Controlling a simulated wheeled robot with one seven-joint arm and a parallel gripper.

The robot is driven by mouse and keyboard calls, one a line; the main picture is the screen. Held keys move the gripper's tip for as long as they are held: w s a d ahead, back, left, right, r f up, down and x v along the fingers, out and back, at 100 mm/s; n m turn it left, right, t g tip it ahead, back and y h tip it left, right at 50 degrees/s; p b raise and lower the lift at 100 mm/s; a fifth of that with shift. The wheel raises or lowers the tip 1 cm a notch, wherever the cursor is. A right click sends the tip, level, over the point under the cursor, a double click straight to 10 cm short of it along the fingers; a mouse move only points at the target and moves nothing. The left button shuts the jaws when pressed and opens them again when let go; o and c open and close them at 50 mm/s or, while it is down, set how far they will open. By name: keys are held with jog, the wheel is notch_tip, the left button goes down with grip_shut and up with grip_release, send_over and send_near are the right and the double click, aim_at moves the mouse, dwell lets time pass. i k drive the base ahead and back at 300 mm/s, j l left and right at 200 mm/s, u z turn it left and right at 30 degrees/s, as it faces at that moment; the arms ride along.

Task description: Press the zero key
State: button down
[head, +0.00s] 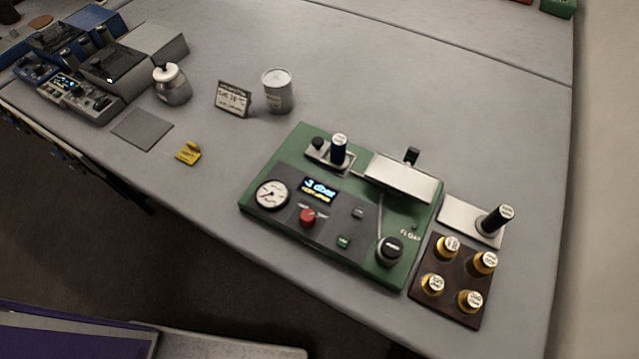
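A green instrument panel (409,270) lies near the front edge of the bench. Its dark face carries a lit display (320,190) reading about "3 dbar", a round dial gauge (271,194) and a red knob (308,217). Two small keys sit on that face: a dark key (358,212) right of the red knob and a green key (343,242) below it. Their labels are too small to read, so I cannot tell which is the zero key. A large black knob (390,250) is at the panel's front right. My gripper is not in view.
Right of the panel, a brown block (452,282) holds several brass pieces, and a dark cylinder (495,220) stands on a pale plate. Left are a small sign (232,98), a grey canister (277,91), a lidded jar (171,84) and blue-grey instruments (95,70).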

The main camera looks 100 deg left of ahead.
aim_at(358, 213)
jog(key=u, duration=2.1)
jog(key=k+u, duration=0.1)
jog(key=k, duration=0.35)
